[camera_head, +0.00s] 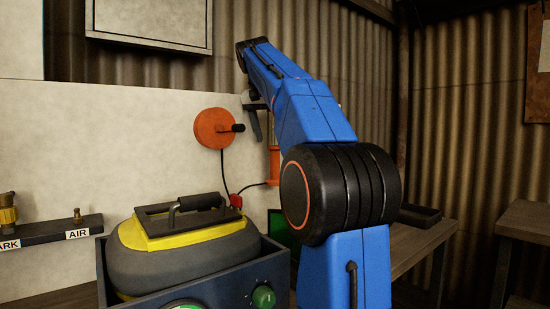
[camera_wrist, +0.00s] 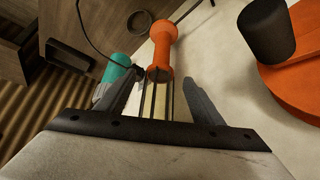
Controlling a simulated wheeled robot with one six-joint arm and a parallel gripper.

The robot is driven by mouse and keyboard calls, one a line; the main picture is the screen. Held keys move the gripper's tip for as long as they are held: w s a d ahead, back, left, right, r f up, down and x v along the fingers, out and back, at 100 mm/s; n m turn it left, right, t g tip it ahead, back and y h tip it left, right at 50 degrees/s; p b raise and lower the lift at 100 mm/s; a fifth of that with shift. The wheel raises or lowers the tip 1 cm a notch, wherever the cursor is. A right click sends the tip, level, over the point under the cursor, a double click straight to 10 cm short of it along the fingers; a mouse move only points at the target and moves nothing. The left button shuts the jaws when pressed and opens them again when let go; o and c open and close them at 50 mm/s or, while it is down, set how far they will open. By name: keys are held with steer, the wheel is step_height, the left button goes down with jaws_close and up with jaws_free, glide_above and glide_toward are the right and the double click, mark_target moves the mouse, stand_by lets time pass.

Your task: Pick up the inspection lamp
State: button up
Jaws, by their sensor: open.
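The inspection lamp (camera_head: 274,166) has an orange handle and shows upright against the pale wall panel in the head view, partly hidden by my blue arm. In the wrist view the lamp's orange handle (camera_wrist: 162,45) lies beyond my fingers, with its wire cage and pale inside running back between them. My gripper (camera_wrist: 160,98) is open, one grey finger on each side of the cage. I cannot tell whether either finger touches it. In the head view my gripper (camera_head: 255,120) is by the lamp's upper part, mostly hidden behind my arm.
An orange reel (camera_head: 214,128) with a black crank is on the panel to the left. A black cable runs down to a red plug (camera_head: 236,201). A teal cylinder (camera_wrist: 115,68) lies near the left finger.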

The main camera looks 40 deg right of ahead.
mark_target(272, 138)
steer(key=x, duration=0.4)
steer(key=shift+a+f, duration=0.1)
steer(key=c, duration=1.5)
steer(key=shift+c, duration=0.2)
